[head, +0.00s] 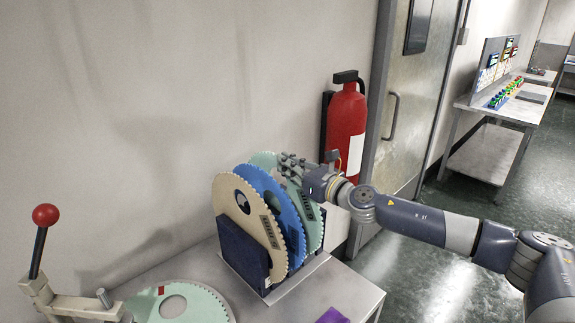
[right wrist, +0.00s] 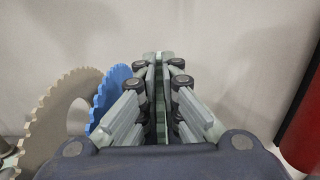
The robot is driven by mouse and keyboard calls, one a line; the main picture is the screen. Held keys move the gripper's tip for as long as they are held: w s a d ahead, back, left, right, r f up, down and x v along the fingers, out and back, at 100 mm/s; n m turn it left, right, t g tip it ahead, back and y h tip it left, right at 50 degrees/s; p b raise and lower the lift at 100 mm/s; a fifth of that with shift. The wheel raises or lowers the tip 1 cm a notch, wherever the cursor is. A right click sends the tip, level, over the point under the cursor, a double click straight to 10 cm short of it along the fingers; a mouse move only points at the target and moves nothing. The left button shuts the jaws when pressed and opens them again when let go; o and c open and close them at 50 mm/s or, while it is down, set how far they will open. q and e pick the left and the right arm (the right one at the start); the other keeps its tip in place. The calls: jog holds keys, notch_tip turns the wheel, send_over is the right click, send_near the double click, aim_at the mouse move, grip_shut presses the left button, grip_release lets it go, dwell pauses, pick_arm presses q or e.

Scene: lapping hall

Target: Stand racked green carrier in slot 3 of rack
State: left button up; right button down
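My right gripper (head: 288,163) is at the top rim of the green carrier. In the right wrist view its fingers (right wrist: 160,75) are close together, with a thin greenish edge between them. The green carrier's lower part and its slot are hidden behind the other discs. My left gripper is not in view.
Another green carrier (head: 178,303) lies flat at the front left, beside a lever with a red knob (head: 46,215). A purple item (head: 332,316) lies at the table's front. A red fire extinguisher (head: 346,128) hangs close behind my right gripper.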

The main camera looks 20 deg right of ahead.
jog(key=shift+f+b, duration=0.35)
jog(key=shift+b, duration=0.05)
jog(key=c, duration=1.7)
grip_release()
jog(key=shift+s, duration=0.1)
jog(key=shift+f, duration=0.3)
jog(key=shift+s, duration=0.1)
jog(key=v, duration=0.9)
jog(key=shift+r, duration=0.1)
jog(key=shift+s+d, duration=0.35)
jog(key=shift+s, duration=0.3)
jog(key=shift+s+d+r, duration=0.1)
jog(key=shift+s+d, duration=0.05)
jog(key=shift+s, duration=0.5)
